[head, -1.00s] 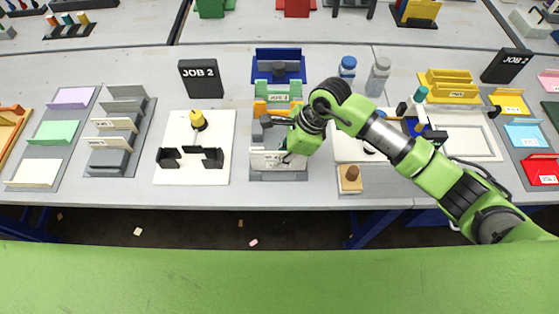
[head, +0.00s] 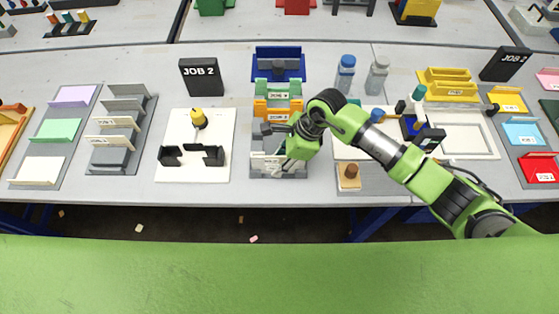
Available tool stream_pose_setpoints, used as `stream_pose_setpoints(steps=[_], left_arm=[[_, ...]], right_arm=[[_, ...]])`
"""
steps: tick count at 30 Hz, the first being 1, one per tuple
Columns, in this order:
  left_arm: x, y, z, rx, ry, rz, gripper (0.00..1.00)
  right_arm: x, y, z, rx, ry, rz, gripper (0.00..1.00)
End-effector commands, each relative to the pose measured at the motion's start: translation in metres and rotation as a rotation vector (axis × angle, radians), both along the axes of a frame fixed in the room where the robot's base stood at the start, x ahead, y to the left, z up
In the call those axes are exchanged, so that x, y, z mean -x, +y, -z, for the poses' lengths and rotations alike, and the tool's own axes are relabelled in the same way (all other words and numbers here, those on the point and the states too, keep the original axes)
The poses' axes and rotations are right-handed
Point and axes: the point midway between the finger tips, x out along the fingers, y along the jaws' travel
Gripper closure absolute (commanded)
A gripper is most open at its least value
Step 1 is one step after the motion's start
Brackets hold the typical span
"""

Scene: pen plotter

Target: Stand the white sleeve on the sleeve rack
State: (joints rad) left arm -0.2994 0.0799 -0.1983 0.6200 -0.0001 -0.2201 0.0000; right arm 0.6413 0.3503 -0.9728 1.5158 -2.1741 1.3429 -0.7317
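A white labelled sleeve (head: 262,164) is at the front of the row in the middle of the table, partly hidden by my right gripper. It stands on or just above a grey base (head: 262,176), which looks like the sleeve rack; I cannot tell whether it touches. Orange (head: 272,112), green (head: 268,92) and blue (head: 270,67) holders stand behind it. My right gripper (head: 281,160) reaches down from the right to the white sleeve. Its fingers are too small and covered to tell whether they are open or shut. My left gripper is out of view.
Left of the row is a white board (head: 222,125) with black brackets and a yellow knob. Further left is a grey stepped rack (head: 115,160) with several upright plates. Two bottles (head: 345,75) stand behind my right arm. A wooden block (head: 348,178) sits at the front edge.

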Motion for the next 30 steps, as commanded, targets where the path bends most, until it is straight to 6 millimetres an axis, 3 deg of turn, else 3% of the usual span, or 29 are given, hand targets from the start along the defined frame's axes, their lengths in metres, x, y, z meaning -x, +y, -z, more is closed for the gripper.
stream_pose_setpoints(steps=[5, 19, 24, 30], left_arm=[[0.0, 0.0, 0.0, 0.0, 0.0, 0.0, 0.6], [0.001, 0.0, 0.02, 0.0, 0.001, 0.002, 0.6], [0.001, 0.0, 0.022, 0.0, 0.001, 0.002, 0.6], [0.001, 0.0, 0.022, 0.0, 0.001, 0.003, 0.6]], right_arm=[[-0.001, -0.004, -0.011, 0.0, -0.004, -0.001, 0.72], [-0.001, -0.039, -0.096, 0.0, -0.004, 0.001, 0.72], [0.0, -0.045, -0.111, 0.0, -0.001, 0.0, 0.72], [0.0, -0.046, -0.114, 0.0, 0.0, 0.0, 0.72]])
